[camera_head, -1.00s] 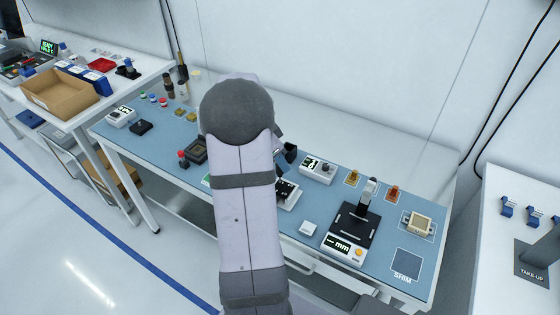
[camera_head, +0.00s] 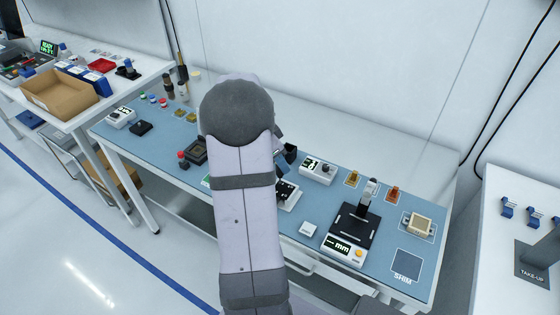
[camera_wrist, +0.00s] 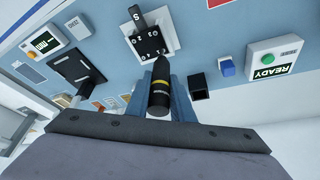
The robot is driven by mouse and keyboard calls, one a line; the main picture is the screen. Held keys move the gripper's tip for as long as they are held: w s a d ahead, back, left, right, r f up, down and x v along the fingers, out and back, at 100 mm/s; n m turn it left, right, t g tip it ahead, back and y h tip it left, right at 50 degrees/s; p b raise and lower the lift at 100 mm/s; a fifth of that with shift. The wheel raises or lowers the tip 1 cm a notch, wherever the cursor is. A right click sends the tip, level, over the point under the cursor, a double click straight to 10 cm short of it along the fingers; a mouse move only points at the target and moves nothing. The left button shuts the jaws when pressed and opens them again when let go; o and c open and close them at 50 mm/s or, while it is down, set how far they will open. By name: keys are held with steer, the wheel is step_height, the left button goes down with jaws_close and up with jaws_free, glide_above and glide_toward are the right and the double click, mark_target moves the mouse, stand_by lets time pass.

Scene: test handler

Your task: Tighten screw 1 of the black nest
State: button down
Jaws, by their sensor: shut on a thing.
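The black nest (camera_wrist: 151,43) is a dark block with several small light screw heads and white digits around its edge, on a white base in the wrist view. In the head view the nest (camera_head: 285,191) is partly hidden behind my arm. My gripper (camera_wrist: 173,88) is shut on a black screwdriver (camera_wrist: 159,95) with a yellow ring. The driver's narrow end points at the nest's near edge, right of its middle. I cannot tell whether the tip touches a screw. The digits are too small to read surely.
A black square holder (camera_wrist: 201,90) and a blue block (camera_wrist: 226,66) stand right of the driver. A READY box (camera_wrist: 272,59) with a green button is farther right. The height gauge (camera_head: 353,222) stands right of the nest.

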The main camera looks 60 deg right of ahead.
steer(key=shift+r+p, duration=0.85)
steer(key=shift+r, duration=1.05)
steer(key=shift+d, duration=0.1)
